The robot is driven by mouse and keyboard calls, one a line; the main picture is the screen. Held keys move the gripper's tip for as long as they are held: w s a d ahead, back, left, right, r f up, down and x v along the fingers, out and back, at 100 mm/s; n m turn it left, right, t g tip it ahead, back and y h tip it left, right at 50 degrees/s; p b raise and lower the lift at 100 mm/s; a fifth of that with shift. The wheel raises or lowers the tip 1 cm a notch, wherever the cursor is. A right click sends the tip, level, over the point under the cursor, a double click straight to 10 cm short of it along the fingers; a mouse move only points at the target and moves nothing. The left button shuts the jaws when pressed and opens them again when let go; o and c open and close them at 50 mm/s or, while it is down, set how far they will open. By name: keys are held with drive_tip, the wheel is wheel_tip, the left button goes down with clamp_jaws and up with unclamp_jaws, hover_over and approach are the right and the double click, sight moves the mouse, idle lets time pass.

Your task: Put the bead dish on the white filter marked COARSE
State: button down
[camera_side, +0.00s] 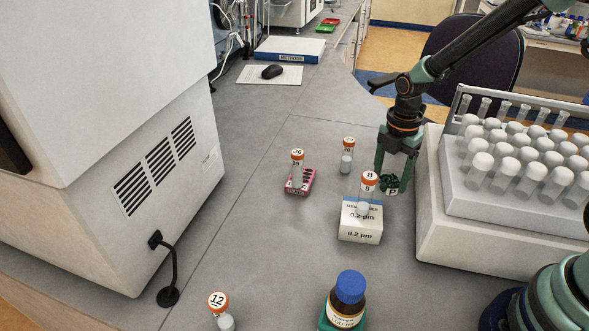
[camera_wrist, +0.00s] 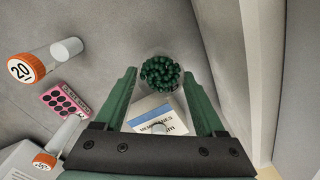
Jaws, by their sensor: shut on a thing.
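The bead dish (camera_wrist: 160,73) is a small round dish full of dark green beads. In the wrist view it sits between the tips of my gripper (camera_wrist: 160,78), which is shut on it. In the side view my gripper (camera_side: 394,170) points down just right of the white membrane box, with the dark green beads (camera_side: 393,186) at its tips. I cannot tell how high the dish is above the bench. No white filter with a readable COARSE mark shows in either view.
The white membrane box (camera_side: 360,234) marked 0.2 µm has an orange-capped vial (camera_side: 368,190) at it. Another vial (camera_side: 347,158) and a pink block (camera_side: 309,176) are nearby. A white tube rack (camera_side: 430,215) stands close on the right. A blue-capped bottle (camera_side: 348,295) is in front.

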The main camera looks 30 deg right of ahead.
drive_tip(key=shift+f, duration=1.75)
drive_tip(key=shift+f, duration=0.1)
unclamp_jaws()
wheel_tip(320, 180, up, 12)
drive_tip(key=shift+w+f, duration=0.1)
drive_tip(key=shift+f, duration=0.1)
drive_tip(key=r, duration=0.1)
wheel_tip(320, 180, up, 7)
drive_tip(key=m+t, duration=0.3)
drive_tip(key=m, duration=0.5)
hover_over(390, 178)
drive_tip(key=s, duration=0.4)
drive_tip(key=s+r+m+t, duration=0.2)
drive_tip(key=s+r+m, duration=0.2)
drive_tip(key=m, duration=0.8)
drive_tip(key=s, duration=0.2)
drive_tip(key=shift+s+a+m+t, duration=0.35)
drive_tip(key=shift+m+t, duration=0.05)
